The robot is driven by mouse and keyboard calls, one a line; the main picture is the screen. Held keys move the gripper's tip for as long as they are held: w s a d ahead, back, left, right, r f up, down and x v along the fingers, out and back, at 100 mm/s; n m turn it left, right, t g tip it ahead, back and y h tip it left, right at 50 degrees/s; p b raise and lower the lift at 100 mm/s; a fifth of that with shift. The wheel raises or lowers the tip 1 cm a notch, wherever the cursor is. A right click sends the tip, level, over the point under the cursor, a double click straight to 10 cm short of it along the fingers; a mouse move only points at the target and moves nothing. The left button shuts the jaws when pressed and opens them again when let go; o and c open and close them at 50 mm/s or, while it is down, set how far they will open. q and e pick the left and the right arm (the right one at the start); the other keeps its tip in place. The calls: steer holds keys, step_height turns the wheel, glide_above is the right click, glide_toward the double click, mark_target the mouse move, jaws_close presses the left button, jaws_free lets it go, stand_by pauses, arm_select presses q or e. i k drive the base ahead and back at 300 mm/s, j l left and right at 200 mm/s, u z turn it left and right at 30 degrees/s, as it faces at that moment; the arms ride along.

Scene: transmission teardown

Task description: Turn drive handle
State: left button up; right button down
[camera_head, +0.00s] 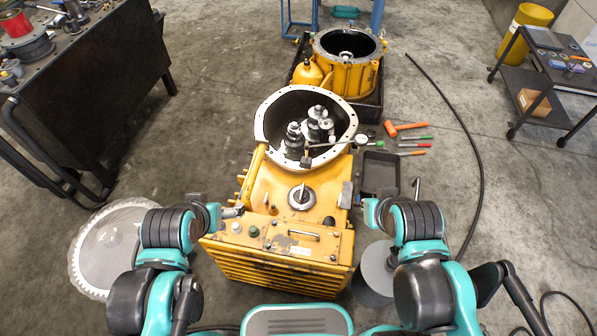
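The yellow transmission case (272,180) stands in the middle, its round open housing showing shafts and gears. A small upright metal piece stands on a round grey plate (301,203) on top of the case. My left gripper (233,212) is at the case's left front edge. My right gripper (347,194) is at its right side. Both are small and partly hidden; finger opening and contact are unclear.
A second yellow housing (351,76) sits in a dark tray behind. Hand tools, an orange hammer (400,128) and a black tray (381,174) lie right. A toothed disc (100,250) lies left. A workbench (80,90), cart (545,85) and hose (477,170) flank open floor.

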mark_target(301, 196)
steer(key=k+j+u, duration=0.15)
steer(key=k, duration=0.5)
steer(key=l+u, duration=0.2)
steer(key=u, duration=0.2)
steer(key=i+l+u, duration=0.1)
steer(key=u, duration=0.25)
steer(key=l+u, duration=0.55)
steer(key=u, duration=0.2)
steer(key=l, duration=0.3)
